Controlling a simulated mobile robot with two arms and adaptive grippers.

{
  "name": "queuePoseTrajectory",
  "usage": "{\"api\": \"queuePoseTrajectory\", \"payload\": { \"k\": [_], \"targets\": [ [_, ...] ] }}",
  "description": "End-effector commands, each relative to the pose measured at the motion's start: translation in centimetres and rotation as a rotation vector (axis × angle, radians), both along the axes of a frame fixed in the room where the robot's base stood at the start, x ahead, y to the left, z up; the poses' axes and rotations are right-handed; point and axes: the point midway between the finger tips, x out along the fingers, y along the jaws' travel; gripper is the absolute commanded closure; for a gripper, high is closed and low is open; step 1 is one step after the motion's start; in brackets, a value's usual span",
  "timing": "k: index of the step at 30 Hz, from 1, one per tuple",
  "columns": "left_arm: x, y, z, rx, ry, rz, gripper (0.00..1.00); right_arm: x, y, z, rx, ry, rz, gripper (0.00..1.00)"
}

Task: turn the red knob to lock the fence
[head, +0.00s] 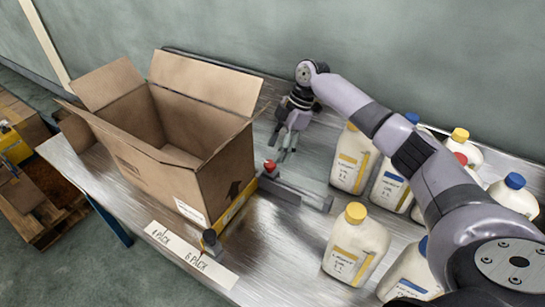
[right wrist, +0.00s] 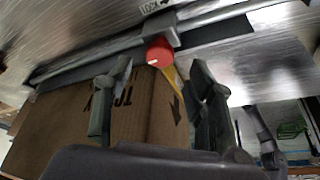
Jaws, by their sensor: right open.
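The red knob (head: 270,166) sits on the grey metal fence (head: 300,190) beside the open cardboard box (head: 215,170). In the right wrist view the red knob (right wrist: 160,52) shows between and beyond the fingertips, with a pale mark on its face. The fence rail (right wrist: 100,58) runs across behind it, near a "LOCK" label with an arrow (right wrist: 155,6). My right gripper (head: 282,155) is open, just behind the knob in the head view; its fingers also show in the right wrist view (right wrist: 158,75), apart from the knob. My left gripper is not in view.
Several white bottles with yellow, blue and red caps, such as one (head: 357,245), stand on the metal table (head: 270,260) to the right. A label strip (head: 190,254) lies at the front edge. A wooden pallet (head: 45,220) is on the floor at left.

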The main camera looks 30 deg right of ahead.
Motion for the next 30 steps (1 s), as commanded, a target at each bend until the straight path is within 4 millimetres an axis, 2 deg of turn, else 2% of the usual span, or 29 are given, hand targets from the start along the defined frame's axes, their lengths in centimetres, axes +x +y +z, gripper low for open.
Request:
{"api": "queuePoseTrajectory", "payload": {
  "k": [3, 9, 20, 30],
  "targets": [
    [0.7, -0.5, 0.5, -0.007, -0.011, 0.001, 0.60, 0.0, 0.9, -1.9, 0.000, 0.002, 0.001, 0.49],
    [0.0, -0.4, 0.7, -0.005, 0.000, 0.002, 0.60, 0.2, 1.6, -3.9, 0.000, 0.000, 0.000, 0.49],
    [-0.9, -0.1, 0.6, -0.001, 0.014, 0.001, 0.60, 0.2, 1.8, -4.4, 0.000, -0.001, 0.000, 0.49],
    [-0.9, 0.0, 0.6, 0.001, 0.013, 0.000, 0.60, 0.2, 1.8, -4.4, 0.000, -0.001, 0.000, 0.72]
  ]
}}
